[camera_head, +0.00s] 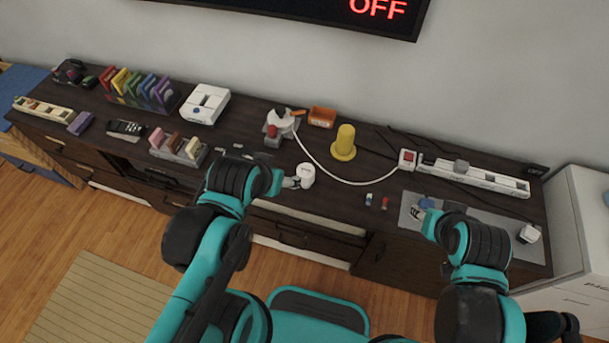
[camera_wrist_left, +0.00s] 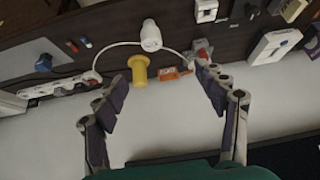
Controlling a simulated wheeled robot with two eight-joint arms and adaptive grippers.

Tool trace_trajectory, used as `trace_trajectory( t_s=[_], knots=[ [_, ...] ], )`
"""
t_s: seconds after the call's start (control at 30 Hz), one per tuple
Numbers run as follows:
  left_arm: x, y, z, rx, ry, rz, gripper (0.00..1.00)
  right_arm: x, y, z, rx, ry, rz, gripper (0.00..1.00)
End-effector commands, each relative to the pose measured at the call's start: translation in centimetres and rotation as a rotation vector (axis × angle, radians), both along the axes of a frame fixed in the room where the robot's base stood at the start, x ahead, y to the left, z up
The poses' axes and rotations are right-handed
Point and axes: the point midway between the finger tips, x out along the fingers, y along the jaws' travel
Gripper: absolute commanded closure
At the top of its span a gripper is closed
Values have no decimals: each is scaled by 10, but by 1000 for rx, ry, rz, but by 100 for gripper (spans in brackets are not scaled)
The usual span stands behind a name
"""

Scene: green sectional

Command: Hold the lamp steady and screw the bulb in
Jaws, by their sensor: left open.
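My left gripper (camera_head: 292,182) is just left of the white piece. Its fingers are wide apart in the left wrist view (camera_wrist_left: 160,76), with nothing gripped. My right gripper (camera_head: 418,211) is low over a grey mat (camera_head: 470,228); its fingers are too small to judge.
A yellow stepped stand (camera_head: 344,143) and an orange box (camera_head: 322,117) are behind the white piece. A power strip (camera_head: 475,176) lies at the back right. A white block (camera_head: 529,234) is on the mat's right. Small holders and a white device (camera_head: 205,103) crowd the left.

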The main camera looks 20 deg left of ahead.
Motion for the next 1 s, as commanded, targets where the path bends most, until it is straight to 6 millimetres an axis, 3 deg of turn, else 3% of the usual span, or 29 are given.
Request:
trace_trajectory(
  t_s=[0.27,0.47,0.6,0.8,1.0],
  knots=[
    [57,-6,-13,92,173,-177,26,0,0,-4,0,0,0,60],
    [107,-13,-55,155,333,-355,26,0,0,-8,0,0,0,60],
    [136,-19,-96,185,435,-480,26,0,0,-10,0,0,0,60],
    [159,-24,-149,203,536,-611,26,0,0,-12,0,0,0,60],
    [164,-26,-171,207,575,-663,26,0,0,-12,0,0,0,60]
  ],
)
